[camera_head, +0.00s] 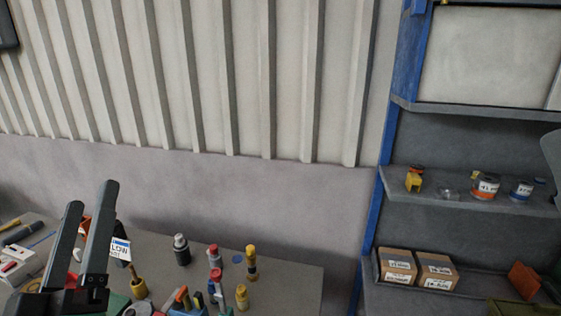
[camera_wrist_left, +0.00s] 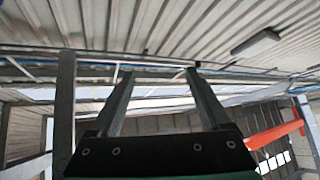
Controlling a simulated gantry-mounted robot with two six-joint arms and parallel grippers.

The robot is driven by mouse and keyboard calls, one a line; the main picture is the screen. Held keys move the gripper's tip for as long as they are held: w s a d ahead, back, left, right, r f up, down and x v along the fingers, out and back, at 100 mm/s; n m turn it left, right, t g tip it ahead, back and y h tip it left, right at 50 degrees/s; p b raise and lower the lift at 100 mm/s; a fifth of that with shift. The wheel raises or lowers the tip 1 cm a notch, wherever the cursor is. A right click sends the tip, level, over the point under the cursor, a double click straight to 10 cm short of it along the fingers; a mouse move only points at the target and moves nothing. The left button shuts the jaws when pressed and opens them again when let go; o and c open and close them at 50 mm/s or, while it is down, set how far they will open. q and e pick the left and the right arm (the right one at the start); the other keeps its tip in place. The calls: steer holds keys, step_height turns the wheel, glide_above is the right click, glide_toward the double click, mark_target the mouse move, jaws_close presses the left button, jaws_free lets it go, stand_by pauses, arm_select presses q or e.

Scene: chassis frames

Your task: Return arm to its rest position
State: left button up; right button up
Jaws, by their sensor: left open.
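My left gripper (camera_head: 92,200) shows at the lower left of the head view, its two dark fingers pointing up and standing apart. It is open and nothing is between the fingers. In the left wrist view the same gripper (camera_wrist_left: 158,76) points up toward the ceiling, its fingers parted with only roof and far structure behind them. In the head view it rises in front of the workbench (camera_head: 297,290) and hides part of the bench's left side. My right gripper is in neither view.
Bottles and tools, including a yellow-topped bottle (camera_head: 251,262) and a dark spray can (camera_head: 181,250), crowd the bench. A shelf unit (camera_head: 382,215) with cardboard boxes (camera_head: 397,268) and small cans (camera_head: 484,187) stands at the right. The corrugated wall behind is clear.

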arm_select(q)
steer(key=s+d+r+m+t+h, duration=0.4)
steer(key=s+d+r+m+h, duration=0.3)
steer(key=r+m+h, duration=0.3)
step_height(320, 180, up, 24)
steer(key=m+p, duration=0.1)
steer(key=p, duration=2.3)
steer(key=shift+w+a+r, duration=0.2)
